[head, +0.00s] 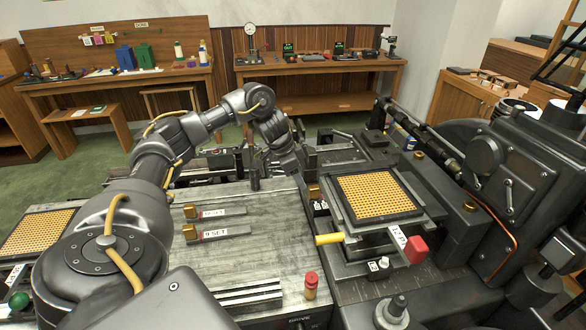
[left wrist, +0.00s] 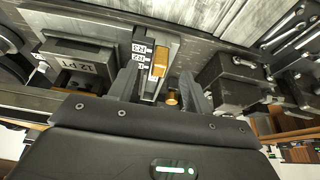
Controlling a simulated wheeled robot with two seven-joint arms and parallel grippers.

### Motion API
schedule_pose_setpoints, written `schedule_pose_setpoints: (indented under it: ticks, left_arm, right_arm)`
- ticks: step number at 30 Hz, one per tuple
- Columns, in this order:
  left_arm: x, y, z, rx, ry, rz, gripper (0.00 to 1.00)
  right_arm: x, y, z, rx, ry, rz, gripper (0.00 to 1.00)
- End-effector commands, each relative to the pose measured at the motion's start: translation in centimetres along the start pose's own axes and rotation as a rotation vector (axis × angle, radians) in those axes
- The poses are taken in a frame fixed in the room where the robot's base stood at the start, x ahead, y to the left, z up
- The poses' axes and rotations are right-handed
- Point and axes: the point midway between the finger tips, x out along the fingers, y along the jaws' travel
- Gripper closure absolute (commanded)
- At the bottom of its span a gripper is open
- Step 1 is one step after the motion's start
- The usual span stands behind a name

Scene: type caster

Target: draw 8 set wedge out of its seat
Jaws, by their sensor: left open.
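A brass-ended wedge (left wrist: 160,60) sits in a slot of the dark machine in the left wrist view, beside a strip of small white labels. I cannot read "8 SET" on it. What seems the same brass end (head: 314,191) shows at the machine's left side in the head view. My left gripper (left wrist: 160,88) is open, its dark fingers to either side of the brass end and apart from it. In the head view my left gripper (head: 295,168) reaches down at the machine's left edge, its fingertips partly hidden. My right gripper is not in view.
Two brass-ended wedges, one labelled 9 SET (head: 215,234) and another with a blurred label (head: 212,213), lie on the grey bench plate (head: 265,240). A gold matrix grid (head: 378,194), yellow handle (head: 329,239) and red block (head: 414,250) stand close by on the right.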

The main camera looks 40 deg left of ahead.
Motion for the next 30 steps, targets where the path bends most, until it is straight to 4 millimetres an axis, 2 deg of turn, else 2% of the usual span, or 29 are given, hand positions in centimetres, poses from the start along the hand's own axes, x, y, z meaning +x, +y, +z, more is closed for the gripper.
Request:
schedule_pose_setpoints:
  ticks: [2, 7, 10, 13, 19, 24, 30]
  left_arm:
    - [1.6, 0.1, -0.1, -0.002, -0.003, 0.004, 0.51]
    - [4.2, 0.0, -0.1, -0.003, -0.003, 0.001, 0.51]
    - [5.4, -0.1, -0.1, -0.003, -0.002, 0.001, 0.51]
    - [6.2, 0.0, -0.2, -0.001, -0.001, 0.001, 0.51]
    - [6.8, 0.0, -0.1, 0.000, -0.001, 0.000, 0.51]
    - [6.8, -0.1, -0.1, 0.000, 0.000, 0.000, 0.51]
    - [6.8, -0.1, -0.1, 0.000, 0.000, 0.000, 0.76]
  right_arm:
    - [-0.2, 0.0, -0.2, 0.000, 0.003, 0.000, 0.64]
    - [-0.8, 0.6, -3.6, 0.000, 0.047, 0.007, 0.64]
    - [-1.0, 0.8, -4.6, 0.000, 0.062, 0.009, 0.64]
    - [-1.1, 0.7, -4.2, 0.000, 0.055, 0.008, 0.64]
    - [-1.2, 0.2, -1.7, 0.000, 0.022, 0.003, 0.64]
    - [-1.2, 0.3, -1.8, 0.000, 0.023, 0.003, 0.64]
    - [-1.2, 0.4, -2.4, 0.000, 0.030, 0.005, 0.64]
